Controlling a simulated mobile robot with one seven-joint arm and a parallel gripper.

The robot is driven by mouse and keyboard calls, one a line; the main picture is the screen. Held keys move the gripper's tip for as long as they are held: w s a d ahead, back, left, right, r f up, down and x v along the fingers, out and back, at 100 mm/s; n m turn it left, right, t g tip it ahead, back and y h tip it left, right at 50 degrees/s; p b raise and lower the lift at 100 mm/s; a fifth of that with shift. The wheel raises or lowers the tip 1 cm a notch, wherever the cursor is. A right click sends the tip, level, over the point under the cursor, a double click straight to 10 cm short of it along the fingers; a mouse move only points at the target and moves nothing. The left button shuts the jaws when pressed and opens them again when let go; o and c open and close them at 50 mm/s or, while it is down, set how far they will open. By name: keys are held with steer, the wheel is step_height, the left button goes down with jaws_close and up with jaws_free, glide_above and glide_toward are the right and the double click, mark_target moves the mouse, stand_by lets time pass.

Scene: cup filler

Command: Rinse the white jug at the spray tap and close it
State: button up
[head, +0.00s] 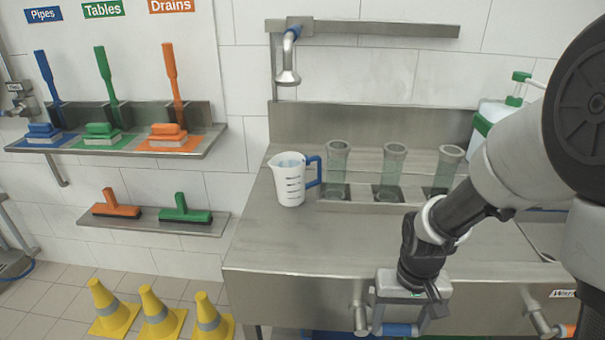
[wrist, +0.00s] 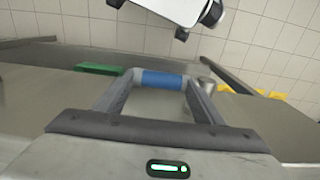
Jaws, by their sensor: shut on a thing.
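The white jug (head: 292,182) stands upright on the steel counter, its blue handle to the right and dark marks on its side. Its open top shows a bluish inside. The spray tap (head: 287,76), with a blue band, hangs above the jug from the wall rail; I can make out no water stream. My gripper (head: 395,322) is low at the counter's front edge, away from the jug. It is shut on a blue handle (head: 398,330), which shows between the fingers in the wrist view (wrist: 162,79). What the handle is fixed to is partly hidden.
Several glass cylinders (head: 390,168) stand in a rack right of the jug. A white bottle with a green top (head: 493,113) is at the back right, partly behind my arm. Yellow cones (head: 160,315) stand on the floor at left.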

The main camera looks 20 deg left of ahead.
steer(key=shift+d+f+y, duration=0.15)
steer(key=shift+f+y, duration=0.1)
steer(key=shift+y, duration=0.15)
steer(key=shift+f+g+y, duration=0.3)
steer(key=shift+f+y, duration=0.3)
steer(key=shift+y, duration=0.1)
steer(key=shift+f+b, duration=0.3)
steer(key=shift+b, duration=0.05)
steer(key=shift+y, duration=0.5)
